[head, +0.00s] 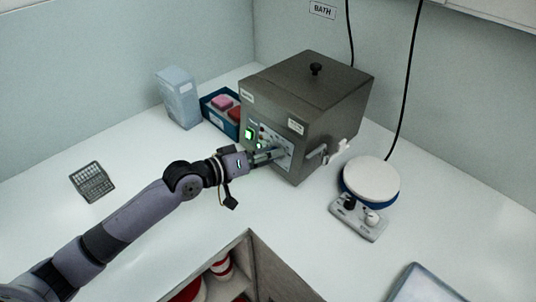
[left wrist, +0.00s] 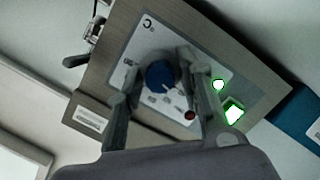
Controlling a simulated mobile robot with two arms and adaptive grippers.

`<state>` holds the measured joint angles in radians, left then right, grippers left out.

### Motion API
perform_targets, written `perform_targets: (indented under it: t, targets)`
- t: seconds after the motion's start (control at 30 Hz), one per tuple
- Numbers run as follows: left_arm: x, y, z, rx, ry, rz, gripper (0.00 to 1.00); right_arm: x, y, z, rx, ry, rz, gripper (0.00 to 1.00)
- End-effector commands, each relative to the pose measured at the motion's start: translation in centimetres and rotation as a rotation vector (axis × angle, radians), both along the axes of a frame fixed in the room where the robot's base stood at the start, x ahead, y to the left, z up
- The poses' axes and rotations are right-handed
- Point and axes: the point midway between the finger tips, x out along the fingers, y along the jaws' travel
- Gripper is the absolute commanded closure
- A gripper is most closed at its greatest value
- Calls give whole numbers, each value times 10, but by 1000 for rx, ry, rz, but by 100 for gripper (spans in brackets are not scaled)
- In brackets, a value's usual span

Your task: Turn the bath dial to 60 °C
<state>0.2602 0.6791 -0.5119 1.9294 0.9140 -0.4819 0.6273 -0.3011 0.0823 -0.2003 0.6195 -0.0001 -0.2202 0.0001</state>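The bath is a grey metal box (head: 307,92) with a black lid knob, standing at the back of the white bench under a BATH sign. Its front panel carries a blue dial with a pale pointer line (left wrist: 160,76) and a white scale plate (left wrist: 150,48). The scale figures are too small to read. My left gripper (head: 272,156) is at the panel and covers the dial in the head view. In the left wrist view its fingers (left wrist: 160,66) are spread on either side of the dial, with what looks like a gap; contact is unclear. My right gripper is out of view.
A lit green switch (left wrist: 233,114) and small lamps sit beside the dial. A tap (head: 336,150) juts from the bath's right side. A white-topped stirrer plate (head: 371,180) stands right, a blue tray (head: 207,106) and pale box (head: 178,98) left. The bench's front left is mostly clear.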

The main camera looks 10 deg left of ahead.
Motion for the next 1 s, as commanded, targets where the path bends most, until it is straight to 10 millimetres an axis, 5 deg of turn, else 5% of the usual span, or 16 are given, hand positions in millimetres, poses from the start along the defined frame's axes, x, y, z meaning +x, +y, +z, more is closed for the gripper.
perform_targets:
  t: [0.47,1.0]
  targets:
    - [0,0,0,1,0,1,100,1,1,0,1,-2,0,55]
    - [0,0,2,117,-74,-23,100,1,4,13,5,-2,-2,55]
